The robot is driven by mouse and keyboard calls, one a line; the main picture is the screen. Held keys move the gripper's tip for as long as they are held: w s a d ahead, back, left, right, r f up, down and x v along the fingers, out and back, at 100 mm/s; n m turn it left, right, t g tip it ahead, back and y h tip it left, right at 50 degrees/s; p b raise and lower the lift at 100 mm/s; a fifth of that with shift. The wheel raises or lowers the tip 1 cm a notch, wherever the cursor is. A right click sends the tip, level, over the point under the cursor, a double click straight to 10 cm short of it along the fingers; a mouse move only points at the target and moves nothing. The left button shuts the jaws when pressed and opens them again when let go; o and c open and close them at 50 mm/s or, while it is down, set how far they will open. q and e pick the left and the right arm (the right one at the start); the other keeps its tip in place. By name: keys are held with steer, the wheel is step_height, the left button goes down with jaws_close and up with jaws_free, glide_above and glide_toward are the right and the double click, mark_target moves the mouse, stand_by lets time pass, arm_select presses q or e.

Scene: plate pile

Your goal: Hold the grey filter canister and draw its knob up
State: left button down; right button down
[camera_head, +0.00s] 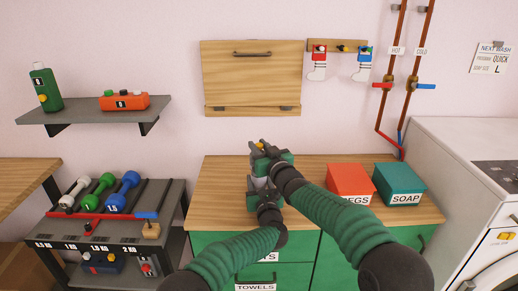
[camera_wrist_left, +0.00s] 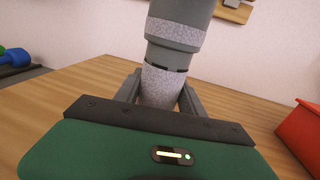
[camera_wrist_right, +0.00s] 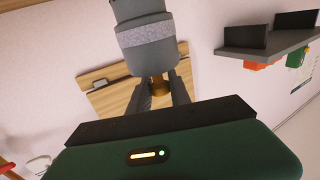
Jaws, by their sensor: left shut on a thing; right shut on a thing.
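The grey filter canister (camera_wrist_left: 175,45) stands upright above the wooden counter, with speckled bands around it. In the left wrist view my left gripper (camera_wrist_left: 160,95) is shut on its lower speckled band. In the right wrist view, the brass-yellow knob (camera_wrist_right: 159,84) sticks out of the canister's end (camera_wrist_right: 146,38), and my right gripper (camera_wrist_right: 159,92) is shut on it. In the head view my right gripper (camera_head: 263,150) is above my left gripper (camera_head: 262,190). Both grippers and arms hide much of the canister there.
The wooden counter (camera_head: 222,185) carries a red box (camera_head: 350,180) and a teal SOAP box (camera_head: 400,184) to the right. A rack with dumbbells (camera_head: 103,190) stands at left. A folded wooden board (camera_head: 251,75) hangs on the wall behind. The counter's left part is clear.

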mark_target(259, 144)
arm_select(q)
steer(key=shift+a, duration=0.15)
arm_select(e)
steer(key=r, duration=0.3)
steer(key=shift+d+r, duration=0.1)
steer(key=shift+d, duration=0.1)
arm_select(q)
steer(key=shift+f, duration=0.1)
arm_select(e)
steer(key=c, duration=1.5)
jaws_free()
steer(key=o, duration=0.3)
steer(key=shift+a, duration=0.1)
steer(key=v, duration=1.2)
